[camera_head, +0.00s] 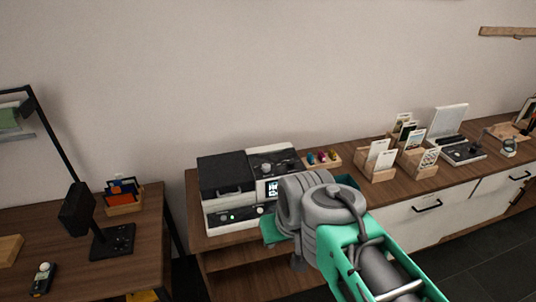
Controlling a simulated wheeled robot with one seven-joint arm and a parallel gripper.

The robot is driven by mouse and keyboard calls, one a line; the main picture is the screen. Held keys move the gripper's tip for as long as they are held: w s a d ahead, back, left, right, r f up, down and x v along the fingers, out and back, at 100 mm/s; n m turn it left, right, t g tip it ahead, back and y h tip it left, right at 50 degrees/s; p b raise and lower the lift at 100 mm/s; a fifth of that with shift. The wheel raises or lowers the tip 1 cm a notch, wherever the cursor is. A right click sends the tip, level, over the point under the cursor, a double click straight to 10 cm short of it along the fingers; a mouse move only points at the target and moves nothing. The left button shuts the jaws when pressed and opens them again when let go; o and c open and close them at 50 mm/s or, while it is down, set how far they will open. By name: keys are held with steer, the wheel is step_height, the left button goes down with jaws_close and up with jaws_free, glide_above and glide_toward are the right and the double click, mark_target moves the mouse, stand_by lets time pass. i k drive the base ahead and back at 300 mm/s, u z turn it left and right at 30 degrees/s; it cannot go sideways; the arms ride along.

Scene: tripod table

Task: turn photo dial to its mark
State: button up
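A black and white machine (231,215) stands at the left end of the long wooden counter. Its right part (273,160) has a dark control top with a round knob, and a small lit screen (272,188) on its front. Another knob (260,209) sits low on the front, near a green light. Which of these knobs is the photo dial, and where its mark is, I cannot tell at this size. My grey and teal arm reaches in from the lower right and covers the machine's right front. My gripper's fingers are hidden behind the arm.
A tray of coloured knobs or pegs (322,158) lies right of the machine. Card boxes (377,160) and another device (461,150) stand farther right. A separate left table holds a black lamp (78,209) and a card box (123,202). A gap separates the two tables.

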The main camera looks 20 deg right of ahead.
mark_target(290, 162)
steer(key=z, duration=0.05)
steer(key=i, duration=0.85)
steer(key=z, duration=0.55)
